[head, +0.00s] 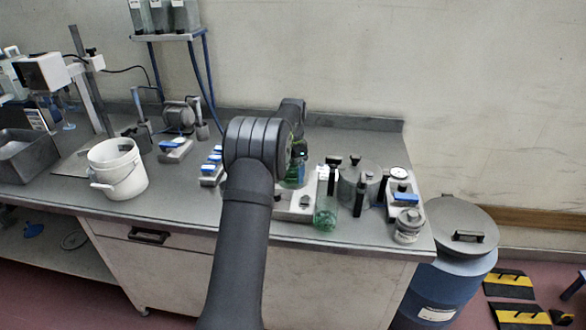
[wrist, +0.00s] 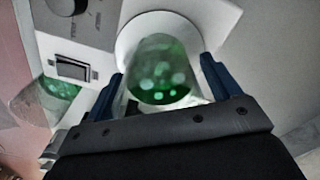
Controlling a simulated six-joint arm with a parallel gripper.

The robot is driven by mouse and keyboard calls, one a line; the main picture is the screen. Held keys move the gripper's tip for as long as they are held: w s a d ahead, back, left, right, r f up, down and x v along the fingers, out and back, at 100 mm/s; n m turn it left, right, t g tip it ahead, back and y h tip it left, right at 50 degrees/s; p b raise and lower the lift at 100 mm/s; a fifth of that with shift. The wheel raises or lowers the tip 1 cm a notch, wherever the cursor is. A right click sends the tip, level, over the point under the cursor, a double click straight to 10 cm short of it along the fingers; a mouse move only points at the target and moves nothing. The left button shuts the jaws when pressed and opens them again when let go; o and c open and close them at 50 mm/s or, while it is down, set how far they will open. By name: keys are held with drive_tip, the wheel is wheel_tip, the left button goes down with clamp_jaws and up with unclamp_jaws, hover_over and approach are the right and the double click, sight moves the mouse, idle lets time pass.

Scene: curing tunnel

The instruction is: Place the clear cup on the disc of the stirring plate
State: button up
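The stirring plate (wrist: 75,40) is a pale box with a knob and a dark switch. It also shows in the head view (head: 293,216), partly behind my arm. Its round white disc (wrist: 128,42) lies behind a clear cup (wrist: 163,72) with green contents. The cup is between the fingers of my gripper (wrist: 162,68), with narrow gaps beside it, so the fingers look open. It appears upright over the disc; its base contact is hard to see. In the head view the cup (head: 294,178) is partly hidden under my gripper.
A green-tinted glass vessel (head: 325,215) stands close by the plate's right front; a similar one shows in the wrist view (wrist: 58,90). A metal pot (head: 358,183), a jar (head: 408,226) and a blue-topped device (head: 402,198) crowd the right. A white bucket (head: 118,170) stands left.

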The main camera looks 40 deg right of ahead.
wheel_tip(320, 180, up, 12)
drive_tip(key=shift+r, duration=0.2)
idle(0.4)
drive_tip(key=shift+f, duration=0.1)
wheel_tip(320, 180, down, 12)
drive_tip(key=shift+r, duration=1.65)
